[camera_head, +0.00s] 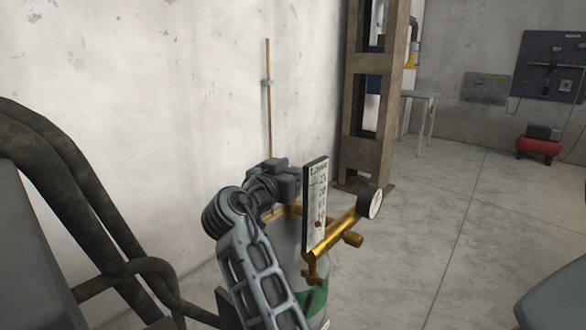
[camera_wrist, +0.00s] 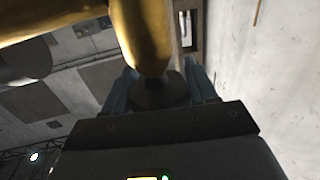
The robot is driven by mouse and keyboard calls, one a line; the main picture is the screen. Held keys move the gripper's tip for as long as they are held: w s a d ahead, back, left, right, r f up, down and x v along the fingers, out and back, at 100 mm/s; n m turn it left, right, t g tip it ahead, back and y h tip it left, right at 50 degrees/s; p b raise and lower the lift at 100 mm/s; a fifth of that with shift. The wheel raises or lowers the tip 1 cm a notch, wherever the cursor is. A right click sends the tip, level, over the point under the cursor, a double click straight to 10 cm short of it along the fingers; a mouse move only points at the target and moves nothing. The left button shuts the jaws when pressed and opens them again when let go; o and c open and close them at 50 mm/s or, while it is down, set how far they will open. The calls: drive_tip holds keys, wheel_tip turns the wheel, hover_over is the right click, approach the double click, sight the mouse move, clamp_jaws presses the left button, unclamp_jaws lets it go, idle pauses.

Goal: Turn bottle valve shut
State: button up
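The gas bottle (camera_head: 313,283) is pale with a green band and stands low in the middle of the head view. On it sits brass fitting work (camera_head: 335,232) with a white flow scale and a round gauge (camera_head: 370,202). In the wrist view, the brass body (camera_wrist: 146,35) comes down to a dark round knob (camera_wrist: 160,92), apparently the valve. My gripper (camera_wrist: 162,82) has one blue-grey finger on each side of the knob; whether they touch it is unclear. In the head view, my gripper (camera_head: 287,178) is behind the scale, fingertips hidden.
A white wall (camera_head: 150,110) stands close behind the bottle, with a thin upright copper pipe (camera_head: 268,110) on it. A rusty steel column (camera_head: 370,110) stands to the right. A red compressor (camera_head: 540,148) is far off.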

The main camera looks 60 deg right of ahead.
drive_tip(key=shift+r, duration=0.25)
drive_tip(key=c, duration=0.3)
drive_tip(key=shift+c, duration=0.2)
